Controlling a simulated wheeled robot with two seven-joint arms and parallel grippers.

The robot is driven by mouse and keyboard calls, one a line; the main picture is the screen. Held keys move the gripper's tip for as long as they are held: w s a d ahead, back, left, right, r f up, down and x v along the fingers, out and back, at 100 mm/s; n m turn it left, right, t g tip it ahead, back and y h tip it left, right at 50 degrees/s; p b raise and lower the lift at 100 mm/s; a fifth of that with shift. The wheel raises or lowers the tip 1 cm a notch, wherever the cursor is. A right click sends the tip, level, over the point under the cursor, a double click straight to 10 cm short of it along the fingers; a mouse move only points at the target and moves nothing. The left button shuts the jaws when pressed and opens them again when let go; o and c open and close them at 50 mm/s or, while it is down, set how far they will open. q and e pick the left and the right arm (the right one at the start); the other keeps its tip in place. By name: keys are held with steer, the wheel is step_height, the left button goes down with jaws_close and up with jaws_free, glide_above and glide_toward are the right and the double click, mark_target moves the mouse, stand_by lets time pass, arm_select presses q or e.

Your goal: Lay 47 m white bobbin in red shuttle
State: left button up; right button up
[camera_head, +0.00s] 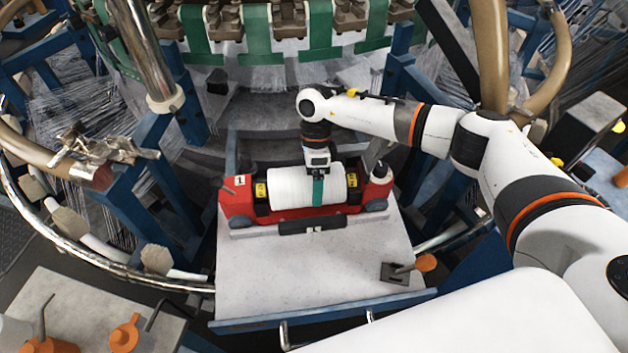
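The red shuttle (237,204) lies lengthwise across the light grey table plate in the middle of the view. The white bobbin (290,187) lies along the shuttle's length, between its two black holders with yellow labels. A green band shows on the bobbin near its right half. My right gripper (318,172) comes down from above onto the bobbin at this band. Its fingers are mostly hidden by the wrist and the bobbin, so I cannot tell whether they are shut. My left gripper is not in view.
The plate (290,275) is bare in front of the shuttle. An orange-handled tool (410,267) lies at its right front. Blue loom posts (120,220) and a curved metal rail (95,262) flank the plate. Green bands (262,35) hang behind. Orange items (125,335) stand at the lower left.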

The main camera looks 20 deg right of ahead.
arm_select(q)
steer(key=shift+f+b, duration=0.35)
arm_select(e)
steer(key=shift+s+f, duration=0.3)
steer(key=shift+f, duration=0.1)
steer(key=o, duration=1.5)
steer(key=shift+w+r+p, duration=0.15)
steer(key=shift+r+p, duration=0.3)
steer(key=shift+r, duration=0.15)
steer(key=p+v, duration=0.3)
steer(key=v, duration=0.3)
steer(key=shift+w+r, duration=0.15)
steer(key=shift+r, duration=0.2)
steer(key=shift+w+d+r, duration=0.1)
steer(key=shift+w+r, duration=0.1)
steer(key=shift+r, duration=0.15)
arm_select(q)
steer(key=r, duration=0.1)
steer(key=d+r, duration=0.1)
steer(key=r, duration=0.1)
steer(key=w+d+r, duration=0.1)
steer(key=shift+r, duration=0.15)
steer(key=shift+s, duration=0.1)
